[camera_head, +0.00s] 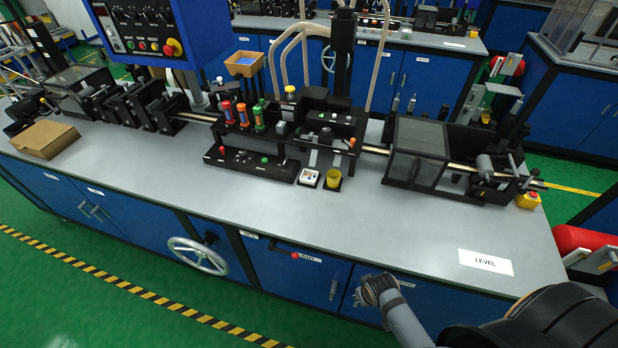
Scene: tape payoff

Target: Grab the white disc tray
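A small white tray (309,177) with dark and coloured spots lies on the grey bench top, in front of the black machine at the middle. It is probably the white disc tray; its contents are too small to make out. My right arm comes in from the lower right. Its gripper end (372,291) is at the bench's front edge, below and right of the tray and well apart from it. Its fingers are not clear enough to show open or shut. My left gripper is not in view.
The bench top (400,228) is clear in front of the tray, apart from a LEVEL label (485,262) at right. A black panel (252,163) lies left of the tray. A cardboard box (45,139) sits far left. A handwheel (198,256) juts from the bench front.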

